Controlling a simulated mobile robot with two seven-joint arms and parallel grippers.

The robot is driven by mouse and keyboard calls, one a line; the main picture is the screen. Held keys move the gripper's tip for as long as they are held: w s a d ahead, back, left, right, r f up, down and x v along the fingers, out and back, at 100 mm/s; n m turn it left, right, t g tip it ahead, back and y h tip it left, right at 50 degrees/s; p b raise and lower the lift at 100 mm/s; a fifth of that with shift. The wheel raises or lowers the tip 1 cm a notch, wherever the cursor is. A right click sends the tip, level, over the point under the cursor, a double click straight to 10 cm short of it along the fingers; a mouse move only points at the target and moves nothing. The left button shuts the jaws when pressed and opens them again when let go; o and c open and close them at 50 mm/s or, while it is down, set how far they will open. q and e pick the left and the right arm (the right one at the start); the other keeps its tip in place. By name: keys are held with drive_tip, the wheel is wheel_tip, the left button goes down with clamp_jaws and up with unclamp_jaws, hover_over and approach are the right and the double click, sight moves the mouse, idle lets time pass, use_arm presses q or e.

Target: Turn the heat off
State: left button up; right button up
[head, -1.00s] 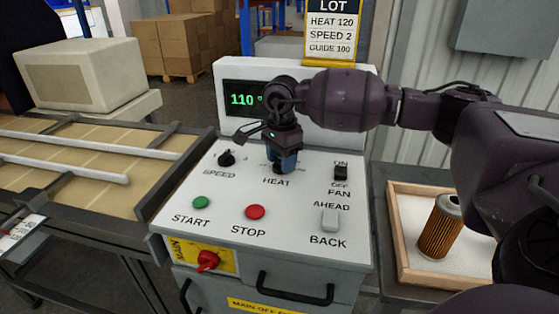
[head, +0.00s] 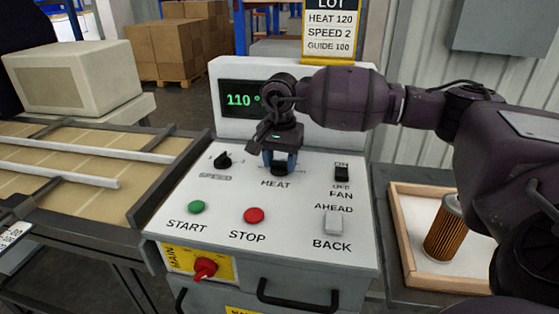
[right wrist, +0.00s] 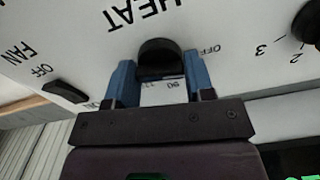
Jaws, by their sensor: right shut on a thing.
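The black HEAT knob (right wrist: 160,56) is on the white control panel (head: 305,188), and in the head view my right gripper (head: 279,168) largely covers it. The right gripper's blue fingers (right wrist: 160,72) are shut on the knob from both sides in the right wrist view. An OFF mark shows beside the knob there, and scale numbers show between the fingers. The display (head: 243,100) reads 110 in green, with its right part hidden behind my arm. My left gripper is not in view.
The SPEED knob (head: 222,161), FAN switch (head: 341,173), green START button (head: 196,207), red STOP button (head: 254,215) and AHEAD/BACK switch (head: 333,222) surround the HEAT knob. A red MAIN switch (head: 205,268) is on the front. A tray (head: 398,235) with a filter cartridge (head: 444,228) stands right.

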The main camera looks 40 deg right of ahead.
sight(280, 161)
idle(0.3)
drive_tip(key=o, duration=0.9)
drive_tip(key=shift+r, duration=0.1)
wheel_tip(280, 161, up, 11)
drive_tip(key=shift+f+p, duration=0.15)
drive_tip(key=shift+p, duration=0.4)
